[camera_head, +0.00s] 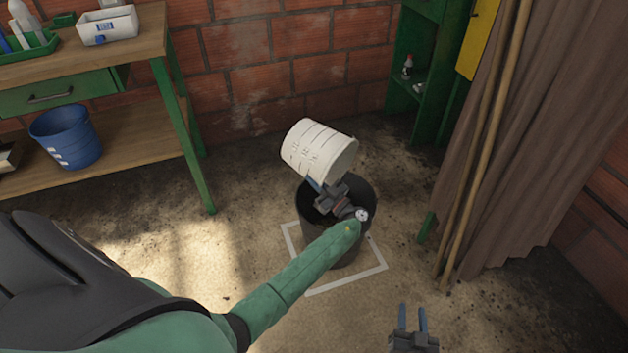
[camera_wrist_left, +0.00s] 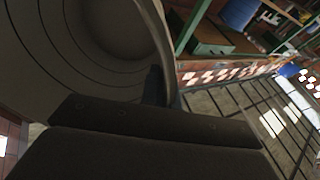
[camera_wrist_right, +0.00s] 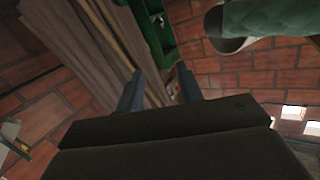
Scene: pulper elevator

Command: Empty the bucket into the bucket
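A white bucket (camera_head: 312,149) is tilted on its side above a black bucket (camera_head: 360,190) standing on the floor. My left gripper (camera_head: 317,186) is shut on the white bucket's rim, with my forearm reaching across the black bucket. The white bucket's ringed inside (camera_wrist_left: 95,45) fills the left of the left wrist view; I see no contents in the part shown. The inside of the black bucket is dark and partly hidden by my arm. My right gripper (camera_head: 412,318) is open and empty, low at the front right; its fingers show apart in the right wrist view (camera_wrist_right: 160,92).
A white square outline (camera_head: 345,283) marks the floor around the black bucket. A wooden workbench (camera_head: 130,40) with a blue bucket (camera_head: 66,136) on its lower shelf stands left. A brown curtain (camera_head: 540,130), wooden poles (camera_head: 487,150) and a green cabinet (camera_head: 408,60) stand right.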

